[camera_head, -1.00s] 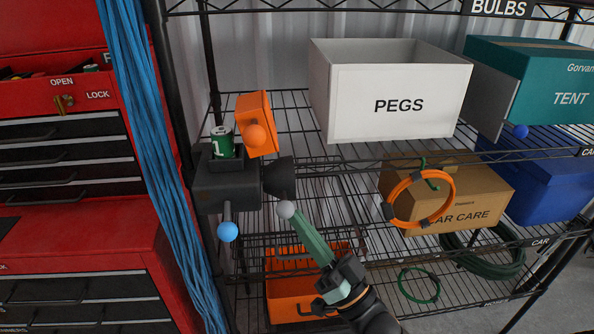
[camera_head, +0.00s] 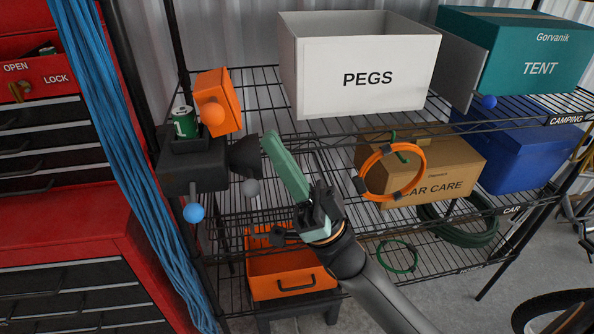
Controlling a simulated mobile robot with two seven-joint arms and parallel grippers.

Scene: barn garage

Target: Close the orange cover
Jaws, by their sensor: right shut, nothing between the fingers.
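The orange cover (camera_head: 227,92) stands open, tilted up on top of a black device (camera_head: 194,170) at left, with an orange ball knob (camera_head: 212,114) on its front. A green can (camera_head: 185,123) sits upright in the device's open top, left of the cover. A black cone (camera_head: 243,157) sticks out of the device's right side. A grey ball (camera_head: 250,188) and a blue ball (camera_head: 194,213) show below. My right gripper (camera_head: 269,140) is shut and empty, its pale green fingers pointing up-left, with the tips right of the cone and below-right of the cover. My left gripper is not in view.
A white PEGS box (camera_head: 362,76) stands on the wire shelf at upper right. An orange cable ring (camera_head: 421,170) hangs before a cardboard box (camera_head: 460,168). An orange bin (camera_head: 280,273) is below. Blue cables (camera_head: 120,150) and a red cabinet (camera_head: 60,235) are at left.

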